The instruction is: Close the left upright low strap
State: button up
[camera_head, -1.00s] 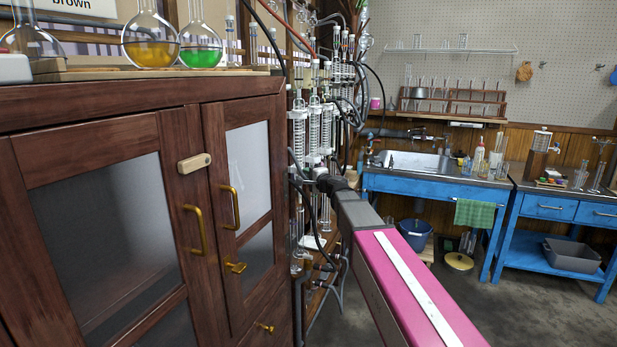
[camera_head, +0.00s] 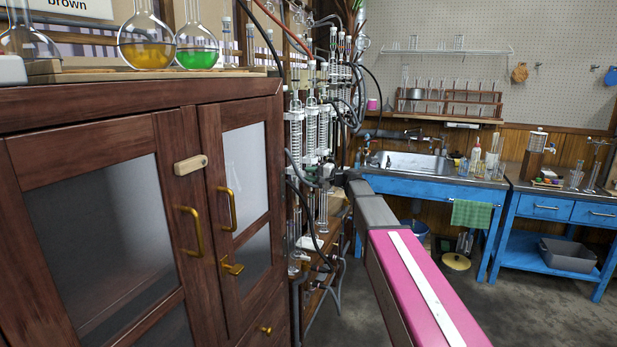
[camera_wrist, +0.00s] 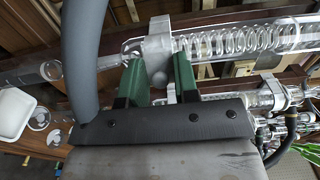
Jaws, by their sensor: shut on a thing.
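In the wrist view a pale grey strap (camera_wrist: 160,32) wraps a clear glass condenser with a coil inside. A rounded grey piece (camera_wrist: 158,78) sits below it, between the green fingertips of my gripper (camera_wrist: 160,82). My gripper is shut on this piece, which seems to belong to the strap. Whether the strap is latched cannot be told. In the head view my gripper (camera_head: 329,174) is at the lower part of the upright condensers (camera_head: 311,128), small and partly hidden by glassware and hoses. The low strap itself is not clear there.
A brown cabinet (camera_head: 95,220) stands close on the left. Dark hoses (camera_head: 300,205) hang around the rig, and a thick grey hose (camera_wrist: 84,55) crosses the wrist view's left. More glassware (camera_wrist: 250,95) lies near the right finger. A blue sink bench (camera_head: 425,188) stands behind.

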jog(key=shift+w+n+g+y, duration=0.1)
jog(key=shift+w+n+g, duration=0.6)
jog(key=shift+n+g, duration=0.9)
jog(key=shift+w+n+g+y, duration=0.1)
jog(key=shift+w+n+g, duration=0.7)
jog(key=shift+g, duration=1.4)
jog(key=shift+w+n+g+y, duration=0.1)
jog(key=shift+w+n+g, duration=0.55)
jog(key=shift+n+g, duration=0.95)
jog(key=shift+g, duration=0.4)
jog(key=o, duration=0.6)
jog(key=shift+o, duration=0.2)
jog(key=v, duration=1)
jog(key=shift+w+d, duration=0.15)
jog(key=shift+d, duration=0.15)
